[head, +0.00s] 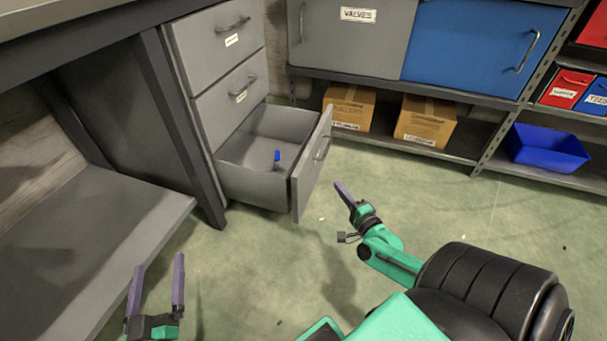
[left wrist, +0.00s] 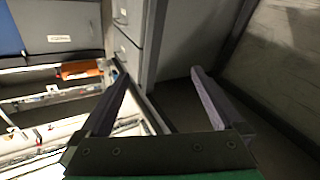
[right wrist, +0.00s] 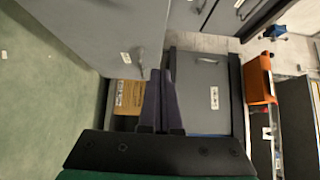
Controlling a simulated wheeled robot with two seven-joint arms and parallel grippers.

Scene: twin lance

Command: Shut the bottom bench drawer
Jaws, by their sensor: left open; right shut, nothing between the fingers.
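The bottom bench drawer (head: 248,184) is grey and pulled well out of the drawer unit in the head view. Its front panel (head: 313,165) carries a bar handle (head: 322,149). A small blue object (head: 277,158) is inside the drawer. My right gripper (head: 343,192) is shut and empty, a little to the right of the drawer front and apart from it. Its closed fingers also show in the right wrist view (right wrist: 165,88). My left gripper (head: 157,285) is open and empty, low at the left, in front of the bench; its spread fingers show in the left wrist view (left wrist: 160,90).
Two shut drawers, the middle one (head: 240,88) and the top one (head: 232,30), sit above. A bench shelf (head: 120,225) lies at the left. Cardboard boxes (head: 425,120) and a blue bin (head: 547,147) are on low shelving at the back. Green floor (head: 450,200) is open at the right.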

